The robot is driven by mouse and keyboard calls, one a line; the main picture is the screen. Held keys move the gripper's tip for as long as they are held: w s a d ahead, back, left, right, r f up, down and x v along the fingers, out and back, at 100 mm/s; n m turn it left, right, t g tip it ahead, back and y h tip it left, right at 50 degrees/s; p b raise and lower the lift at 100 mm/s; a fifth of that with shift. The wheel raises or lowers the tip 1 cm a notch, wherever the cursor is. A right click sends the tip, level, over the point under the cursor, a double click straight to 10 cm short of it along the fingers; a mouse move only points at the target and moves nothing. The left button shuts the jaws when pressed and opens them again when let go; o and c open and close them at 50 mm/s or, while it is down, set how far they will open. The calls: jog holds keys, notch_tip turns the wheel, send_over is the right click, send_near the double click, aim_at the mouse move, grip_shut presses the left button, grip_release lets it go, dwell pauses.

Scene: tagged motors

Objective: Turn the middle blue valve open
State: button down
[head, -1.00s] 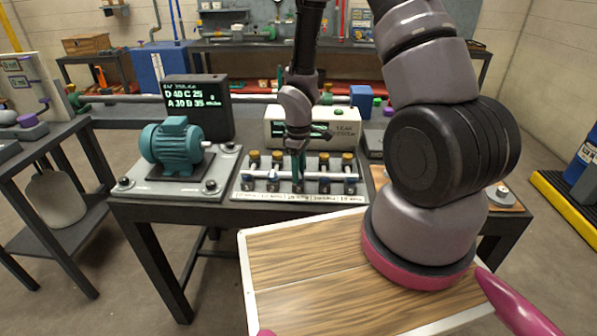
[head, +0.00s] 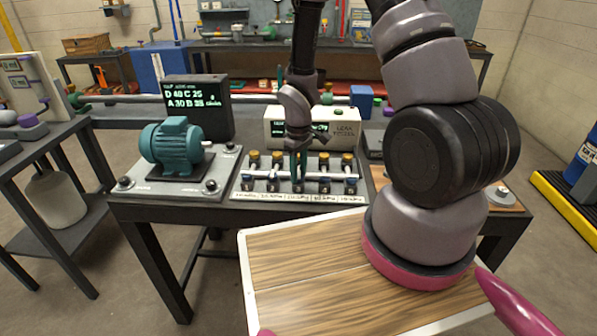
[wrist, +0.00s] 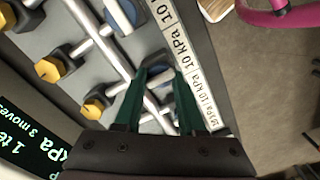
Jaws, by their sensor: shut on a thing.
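A valve manifold with a silver pipe (head: 262,174) lies on the bench in the head view. It carries a row of blue valves with brass-capped fittings behind them. My gripper (head: 298,178) points down at the middle of the row, its green fingers hiding most of the middle blue valve. In the wrist view my gripper (wrist: 162,76) is shut on that middle blue valve (wrist: 157,71), one finger on each side. The valve's exact angle is hard to tell. A neighbouring blue valve (wrist: 122,16) shows above it in the wrist view.
A teal motor (head: 177,145) stands left of the manifold, with a dark display (head: 198,106) behind it. A white leak-tester box (head: 340,127) stands behind the manifold. A strip of kPa labels (wrist: 184,62) runs along the front edge. A wooden board (head: 300,255) lies in the foreground.

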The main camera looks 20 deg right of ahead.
jog(key=c, duration=0.5)
grip_release()
notch_tip(320, 180, up, 11)
jog(key=shift+f, duration=0.1)
notch_tip(320, 180, up, 18)
jog(key=m+t, duration=0.3)
jog(key=m, duration=0.2)
send_over(299, 175)
jog(key=s+d, duration=0.3)
jog(key=d, duration=0.1)
jog(key=s+d+r+m+t+y, duration=0.1)
jog(key=s+r+m+t, duration=0.3)
jog(key=s+r, duration=0.7)
notch_tip(299, 175, up, 3)
jog(key=m+y, duration=0.1)
jog(key=m, duration=0.1)
jog(key=shift+s+d+m, duration=0.2)
jog(key=shift+d+m, duration=0.1)
jog(key=shift+d, duration=0.1)
